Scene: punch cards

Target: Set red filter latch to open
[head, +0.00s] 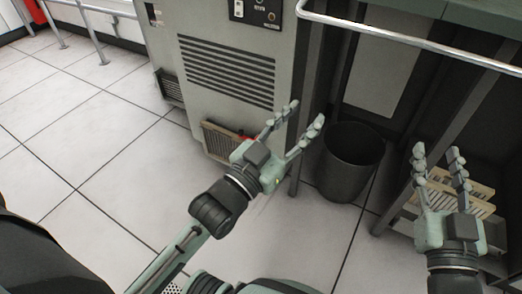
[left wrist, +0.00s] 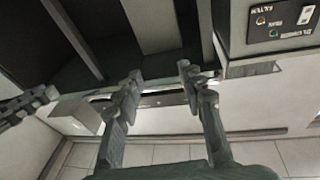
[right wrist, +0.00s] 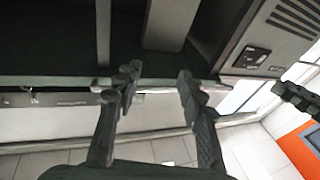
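A small red part (head: 249,138), perhaps the red filter latch, shows at the right end of a tan slatted filter panel (head: 222,140), low on the grey cabinet. My left gripper covers most of it, so its position cannot be read. My left gripper (head: 306,114) is open and empty, in front of the cabinet's lower right edge in the head view. It also shows open in the left wrist view (left wrist: 160,73). My right gripper (head: 436,152) is open and empty at the right, and also shows open in the right wrist view (right wrist: 158,75).
A dark bin (head: 350,165) stands right of the cabinet (head: 172,28). A tan slatted rack (head: 470,190) sits behind my right gripper. A metal rail (head: 400,35) crosses the upper right. The tiled floor (head: 85,130) at left is clear.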

